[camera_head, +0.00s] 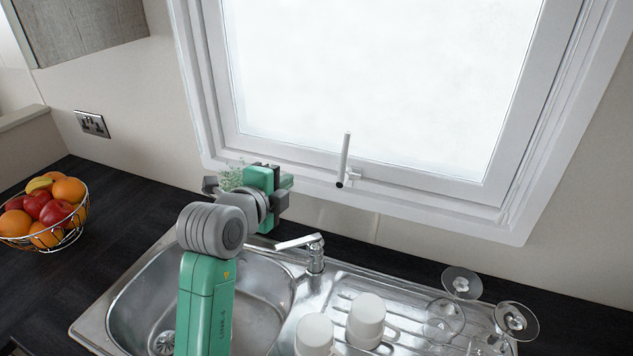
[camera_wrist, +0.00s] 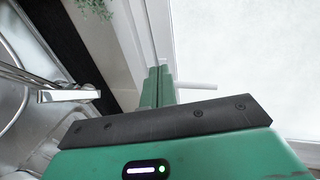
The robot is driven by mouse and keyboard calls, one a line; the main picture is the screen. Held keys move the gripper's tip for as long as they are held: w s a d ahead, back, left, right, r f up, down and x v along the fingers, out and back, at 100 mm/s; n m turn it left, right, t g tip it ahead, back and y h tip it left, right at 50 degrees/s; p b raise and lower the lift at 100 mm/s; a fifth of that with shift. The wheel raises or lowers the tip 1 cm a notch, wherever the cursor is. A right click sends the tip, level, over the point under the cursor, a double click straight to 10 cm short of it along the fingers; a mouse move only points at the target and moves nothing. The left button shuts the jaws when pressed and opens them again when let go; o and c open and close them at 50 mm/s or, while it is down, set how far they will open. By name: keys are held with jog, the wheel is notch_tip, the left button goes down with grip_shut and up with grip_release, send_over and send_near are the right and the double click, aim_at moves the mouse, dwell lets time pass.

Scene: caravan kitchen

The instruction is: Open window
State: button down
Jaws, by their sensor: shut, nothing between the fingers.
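The window (camera_head: 375,160) is a white frame with bright frosted-looking glass, and its sash looks shut in the head view. Its white handle (camera_head: 345,158) stands upright at the middle of the bottom frame. In the wrist view the handle (camera_wrist: 197,86) appears just beyond my fingers. My gripper (camera_head: 285,190) is in front of the window's lower left part, left of the handle and apart from it in the head view. In the wrist view my green gripper (camera_wrist: 158,85) has its fingers together with nothing between them. The exact gap to the handle is hard to judge.
Below the window is a steel sink (camera_head: 270,285) with a tap (camera_head: 314,255) close under my gripper. White cups (camera_head: 366,318) and upturned glasses (camera_head: 462,283) stand at the right. A plant (camera_head: 230,178) is behind my wrist. A fruit basket (camera_head: 47,213) stands at far left.

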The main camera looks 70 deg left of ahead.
jog(key=s+a+f, duration=0.1)
jog(key=s, duration=0.1)
jog(key=p, duration=0.3)
send_near(305, 161)
jog(key=shift+g, duration=0.3)
jog(key=x, duration=0.6)
jog(key=shift+w+a+r, duration=0.1)
jog(key=shift+w+a, duration=0.05)
jog(key=shift+w, duration=0.2)
